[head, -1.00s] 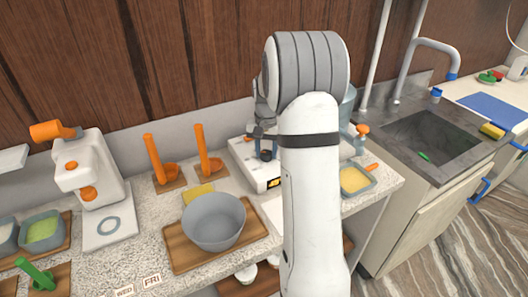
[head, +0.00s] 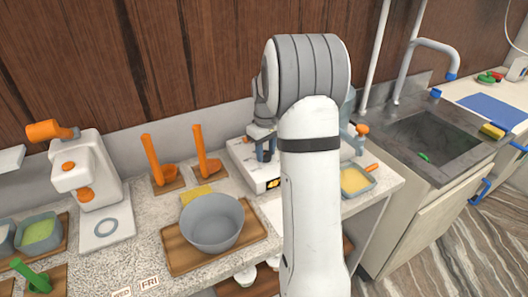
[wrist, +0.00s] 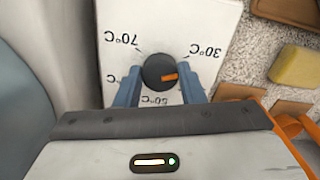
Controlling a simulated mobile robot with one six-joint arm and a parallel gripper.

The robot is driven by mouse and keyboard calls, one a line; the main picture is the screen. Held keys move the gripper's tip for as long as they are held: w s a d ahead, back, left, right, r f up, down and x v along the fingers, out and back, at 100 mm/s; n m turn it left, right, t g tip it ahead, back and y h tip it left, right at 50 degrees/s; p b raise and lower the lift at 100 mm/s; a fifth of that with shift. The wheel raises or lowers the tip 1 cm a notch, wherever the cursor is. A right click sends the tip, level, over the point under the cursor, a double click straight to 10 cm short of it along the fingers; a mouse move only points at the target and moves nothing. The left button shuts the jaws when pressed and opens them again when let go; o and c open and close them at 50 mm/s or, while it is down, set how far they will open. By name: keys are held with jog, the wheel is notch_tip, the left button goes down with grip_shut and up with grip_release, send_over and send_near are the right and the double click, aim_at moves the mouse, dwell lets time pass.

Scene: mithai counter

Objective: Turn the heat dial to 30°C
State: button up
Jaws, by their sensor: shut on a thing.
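The heat dial (wrist: 155,70) is a round dark knob with an orange pointer, on the white face of the warmer (wrist: 185,18). In the wrist view the pointer points right and slightly down, below the 30°C mark at upper right. The 70°C mark is at upper left; another mark at the bottom is partly covered. My gripper (wrist: 161,75) has its blue-grey fingers on both sides of the dial and is shut on it. In the head view my gripper (head: 263,150) is down at the warmer (head: 242,167), and my arm hides its right part.
A grey bowl (head: 211,222) stands on a wooden board (head: 180,258) in front. Two orange ladles (head: 160,165) (head: 207,160) and a yellow block (head: 197,195) are left of the warmer. A tray of yellow food (head: 357,181) is to the right, near the sink (head: 425,145).

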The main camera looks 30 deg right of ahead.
aim_at(265, 153)
jog(key=shift+w+r+n, duration=0.2)
jog(key=shift+n, duration=0.6)
jog(key=o, duration=0.7)
jog(key=shift+o, duration=1.4)
jog(key=shift+f, duration=0.15)
notch_tip(265, 153, up, 7)
jog(key=shift+r+b, duration=0.3)
jog(key=shift+r, duration=0.1)
